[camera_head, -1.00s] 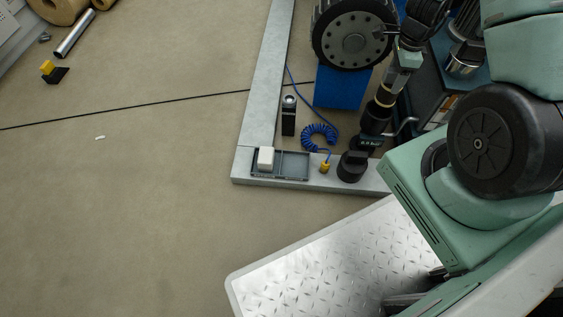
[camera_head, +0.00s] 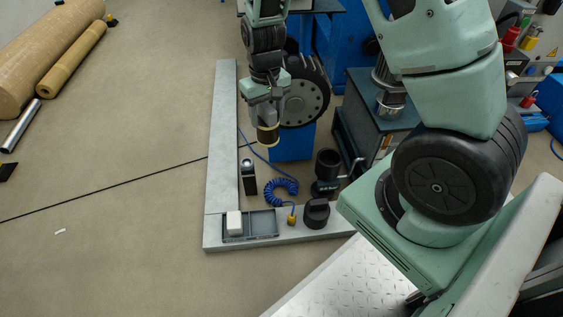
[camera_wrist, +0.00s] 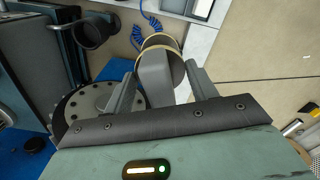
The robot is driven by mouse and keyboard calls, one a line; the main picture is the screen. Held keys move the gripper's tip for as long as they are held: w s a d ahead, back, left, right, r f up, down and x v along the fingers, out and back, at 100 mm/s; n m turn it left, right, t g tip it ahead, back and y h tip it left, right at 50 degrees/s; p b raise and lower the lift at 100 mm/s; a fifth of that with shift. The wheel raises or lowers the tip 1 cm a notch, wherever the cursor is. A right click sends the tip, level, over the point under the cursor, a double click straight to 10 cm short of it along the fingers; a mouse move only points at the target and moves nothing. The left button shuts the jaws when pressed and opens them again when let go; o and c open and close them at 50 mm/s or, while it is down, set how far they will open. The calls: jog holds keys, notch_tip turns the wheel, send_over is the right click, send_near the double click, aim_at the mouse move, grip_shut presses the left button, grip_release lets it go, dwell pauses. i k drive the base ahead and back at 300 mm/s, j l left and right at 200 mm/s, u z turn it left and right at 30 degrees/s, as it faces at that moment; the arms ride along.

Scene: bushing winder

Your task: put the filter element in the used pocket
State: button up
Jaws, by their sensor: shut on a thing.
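The filter element (camera_head: 268,134), a short dark cylinder with tan end rims, is held in the air, left of the black wheel. My gripper (camera_head: 265,112) is shut on it from above. In the wrist view the filter element (camera_wrist: 164,46) sits between the two fingers (camera_wrist: 155,88). A grey two-pocket tray (camera_head: 264,234) lies on the pale ledge, below the filter element in the head view. A white block (camera_head: 234,223) fills its left pocket; the right pocket (camera_head: 262,224) looks empty. I cannot read which pocket is marked used. The open black housing (camera_head: 327,165) stands right of the filter element.
A black cap (camera_head: 316,212) and a yellow fitting (camera_head: 291,218) with a coiled blue hose (camera_head: 281,190) are right of the tray. A small black upright device (camera_head: 248,176) stands behind it. The pale ledge (camera_head: 220,130) runs back on the left, with open floor beyond.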

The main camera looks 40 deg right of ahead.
aim_at(264, 224)
jog(key=i+j+z, duration=0.15)
jog(key=j+z, duration=0.15)
jog(key=j, duration=0.85)
jog(key=j+z, duration=0.3)
jog(key=j, duration=0.85)
